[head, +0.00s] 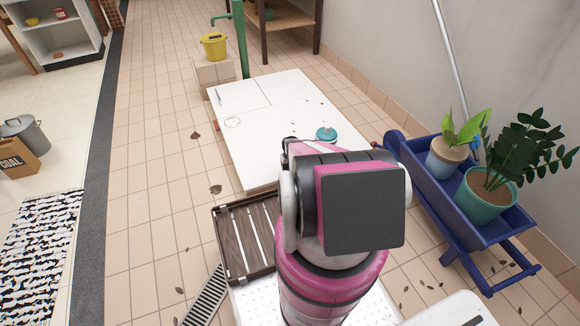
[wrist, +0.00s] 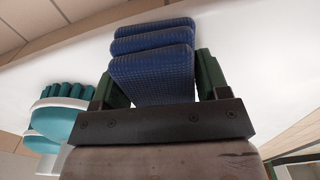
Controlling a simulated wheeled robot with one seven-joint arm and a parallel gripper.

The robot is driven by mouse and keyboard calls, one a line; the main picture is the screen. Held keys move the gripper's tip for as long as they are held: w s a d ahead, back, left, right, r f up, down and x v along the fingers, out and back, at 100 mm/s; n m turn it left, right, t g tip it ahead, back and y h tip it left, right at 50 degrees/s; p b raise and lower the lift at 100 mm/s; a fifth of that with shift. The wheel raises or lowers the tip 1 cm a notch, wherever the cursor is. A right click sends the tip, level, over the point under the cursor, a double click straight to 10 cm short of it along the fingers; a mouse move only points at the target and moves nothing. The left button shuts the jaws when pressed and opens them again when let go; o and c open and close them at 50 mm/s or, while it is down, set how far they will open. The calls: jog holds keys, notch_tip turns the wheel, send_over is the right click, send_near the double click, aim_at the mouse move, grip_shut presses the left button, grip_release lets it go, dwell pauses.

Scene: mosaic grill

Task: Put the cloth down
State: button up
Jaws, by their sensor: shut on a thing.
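The dark blue folded cloth (wrist: 152,65) is between the two dark green fingers of my gripper (wrist: 158,86) in the wrist view. My gripper is shut on it, and its folds show as several stacked layers beyond the fingers. A white surface lies behind the cloth; I cannot tell whether the cloth touches it. In the head view my own arm hides the gripper and the cloth, over the near part of the white table (head: 265,120).
A teal brush (head: 326,134) is on the white table; a teal bristled thing shows left of my gripper in the wrist view (wrist: 60,115). A blue planter cart (head: 440,205) stands right, a brown slatted crate (head: 232,250) at near left. The table's left part is mostly clear.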

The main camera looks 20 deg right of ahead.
jog(key=o, duration=1)
jog(key=shift+f, duration=0.1)
notch_tip(320, 180, up, 13)
jog(key=s+a, duration=0.1)
jog(key=a, duration=0.1)
jog(key=shift+n, duration=0.3)
jog(key=s+a+r, duration=0.5)
jog(key=r, duration=0.4)
jog(key=s+a+r, duration=0.6)
jog(key=r, duration=0.4)
jog(key=s+a+r, duration=0.6)
jog(key=r, duration=0.4)
